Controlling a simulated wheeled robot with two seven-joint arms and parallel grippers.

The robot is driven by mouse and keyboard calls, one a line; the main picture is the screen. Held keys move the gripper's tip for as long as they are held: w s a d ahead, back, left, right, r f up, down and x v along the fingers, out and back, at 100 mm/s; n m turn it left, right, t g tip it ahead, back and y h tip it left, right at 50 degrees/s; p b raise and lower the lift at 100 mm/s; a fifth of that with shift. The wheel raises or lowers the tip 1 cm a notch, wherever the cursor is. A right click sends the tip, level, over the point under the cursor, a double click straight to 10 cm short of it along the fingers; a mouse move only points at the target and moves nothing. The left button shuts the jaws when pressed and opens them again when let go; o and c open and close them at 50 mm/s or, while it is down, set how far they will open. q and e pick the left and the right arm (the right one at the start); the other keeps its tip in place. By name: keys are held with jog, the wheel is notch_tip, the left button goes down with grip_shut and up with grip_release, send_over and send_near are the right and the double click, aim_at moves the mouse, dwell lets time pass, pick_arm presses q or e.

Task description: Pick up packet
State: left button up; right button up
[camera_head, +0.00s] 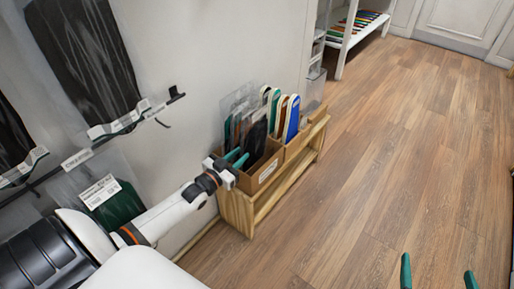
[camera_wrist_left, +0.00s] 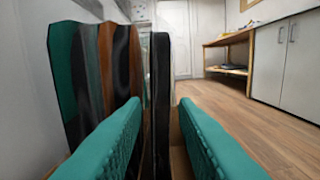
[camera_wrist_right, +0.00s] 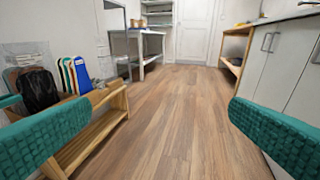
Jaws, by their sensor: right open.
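Several packets stand upright in a cardboard box (camera_head: 262,172) on a wooden rack by the wall. A black packet (camera_head: 256,141) is in front of my left gripper (camera_head: 239,158). In the left wrist view, a black packet (camera_wrist_left: 161,85) stands edge-on between the two teal fingers, with narrow gaps showing on both sides, so that gripper looks open around it. Clear packets with green, brown and grey contents (camera_wrist_left: 95,75) stand just left of it. My right gripper (camera_head: 437,273) is open and empty, held over the floor away from the rack. The black packet also shows in the right wrist view (camera_wrist_right: 37,90).
Blue, white and green insoles (camera_head: 291,118) stand in a second box beside the packets. The wooden rack (camera_head: 238,208) stands against the wall. Black packets hang on wall rails (camera_head: 85,50) at the left. The wooden floor (camera_head: 400,140) to the right is clear.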

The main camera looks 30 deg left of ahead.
aim_at(250, 146)
pick_arm(q)
jog(key=w, duration=0.1)
jog(key=w+b, duration=0.1)
jog(key=w, duration=0.1)
jog(key=w+b, duration=0.1)
jog(key=shift+w+d, duration=0.25)
jog(key=shift+w, duration=0.05)
jog(key=shift+w+r, duration=0.1)
jog(key=shift+w, duration=0.3)
pick_arm(e)
notch_tip(250, 146, up, 8)
jog(key=a+t+y, duration=0.1)
jog(key=t, duration=0.5)
jog(key=shift+a+r+y, duration=0.15)
jog(key=shift+y, duration=0.25)
pick_arm(q)
grip_shut()
